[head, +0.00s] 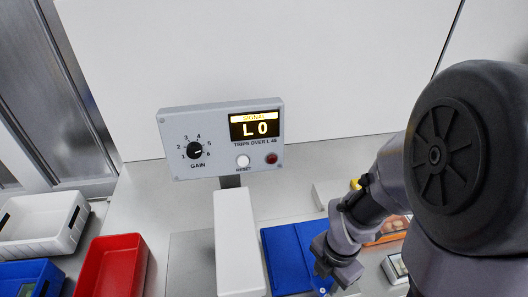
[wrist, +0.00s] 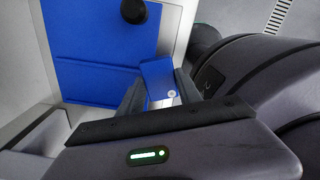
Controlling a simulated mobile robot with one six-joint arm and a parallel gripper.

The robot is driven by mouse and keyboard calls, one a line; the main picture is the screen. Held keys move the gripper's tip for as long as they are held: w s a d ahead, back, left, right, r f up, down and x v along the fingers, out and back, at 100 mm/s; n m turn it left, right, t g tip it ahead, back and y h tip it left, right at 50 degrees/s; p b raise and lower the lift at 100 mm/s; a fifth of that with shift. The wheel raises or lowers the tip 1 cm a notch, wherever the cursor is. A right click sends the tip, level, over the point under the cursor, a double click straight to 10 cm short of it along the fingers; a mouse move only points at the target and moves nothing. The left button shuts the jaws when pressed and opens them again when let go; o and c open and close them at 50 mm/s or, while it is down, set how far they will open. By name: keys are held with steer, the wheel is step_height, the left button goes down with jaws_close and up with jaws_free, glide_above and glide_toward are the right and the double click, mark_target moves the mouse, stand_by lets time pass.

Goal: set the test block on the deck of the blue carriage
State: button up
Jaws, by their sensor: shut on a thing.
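The test block (wrist: 157,78) is blue with a small pale dot, and it sits between the fingers of my gripper (wrist: 160,95) in the wrist view. My gripper is shut on it. In the head view my gripper (head: 328,280) is at the bottom, at the right edge of the blue carriage (head: 283,258), and most of the block is hidden there. The carriage deck is flat and blue, and it also shows in the wrist view (wrist: 95,82), left of the block. I cannot tell whether the block touches the deck.
A grey panel (head: 220,140) reads "L 0" above a white housing (head: 238,243) left of the carriage. White (head: 40,225), red (head: 112,265) and blue (head: 30,278) trays stand at left. An orange tray (head: 385,238) and a small device (head: 395,268) lie at right, partly behind my arm.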

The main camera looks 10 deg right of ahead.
steer(key=w, duration=0.1)
steer(key=w+a+b, duration=0.2)
steer(key=w, duration=0.1)
steer(key=shift+a+f, duration=0.15)
steer(key=shift+f, duration=0.25)
steer(key=b, duration=0.2)
glide_above(287, 255)
steer(key=shift+a+f, duration=0.1)
steer(key=shift+f, duration=0.25)
step_height(287, 255, down, 4)
steer(key=shift+r+b, duration=0.2)
steer(key=shift+b, duration=0.55)
steer(key=shift+r, duration=0.1)
steer(key=shift+f, duration=0.2)
steer(key=o, duration=1.4)
steer(key=shift+c, duration=0.2)
